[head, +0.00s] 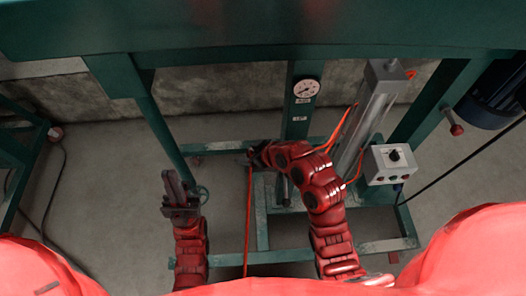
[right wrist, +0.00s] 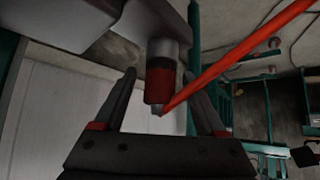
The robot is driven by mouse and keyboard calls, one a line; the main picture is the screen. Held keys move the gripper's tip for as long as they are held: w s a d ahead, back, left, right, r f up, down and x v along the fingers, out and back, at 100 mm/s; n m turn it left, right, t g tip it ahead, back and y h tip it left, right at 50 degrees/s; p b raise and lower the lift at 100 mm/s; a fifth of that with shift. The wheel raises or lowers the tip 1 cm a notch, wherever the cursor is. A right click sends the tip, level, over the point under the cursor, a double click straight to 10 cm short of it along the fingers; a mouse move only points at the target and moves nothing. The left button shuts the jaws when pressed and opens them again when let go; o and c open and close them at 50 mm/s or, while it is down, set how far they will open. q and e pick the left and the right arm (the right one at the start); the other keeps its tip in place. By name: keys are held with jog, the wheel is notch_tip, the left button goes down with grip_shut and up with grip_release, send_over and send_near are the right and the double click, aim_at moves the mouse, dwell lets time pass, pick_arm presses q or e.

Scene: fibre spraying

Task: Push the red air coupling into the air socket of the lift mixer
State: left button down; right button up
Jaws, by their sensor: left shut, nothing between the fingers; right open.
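The red air coupling (right wrist: 159,84) is between the spread fingers of my right gripper (right wrist: 158,94) in the right wrist view. Its upper end meets a grey metal fitting (right wrist: 161,49), apparently the air socket, with no clear gap. How deep it sits cannot be told. A red hose (right wrist: 240,50) runs from the coupling's lower end to the upper right. In the head view my right gripper (head: 257,153) is at the lift mixer's frame (head: 290,125), and the coupling is hidden there. My left gripper (head: 173,182) is shut and empty, left of the hanging hose (head: 248,215).
A pressure gauge (head: 306,88) is on the green post behind my right gripper. A grey cylinder (head: 365,115) and a control box (head: 389,164) stand to its right. A green beam (head: 260,30) crosses the top.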

jog(key=b+v, duration=0.1)
jog(key=v, duration=0.4)
jog(key=p+v, duration=1.1)
jog(key=p, duration=0.3)
jog(key=shift+r, duration=0.2)
jog(key=shift+s+d, duration=0.2)
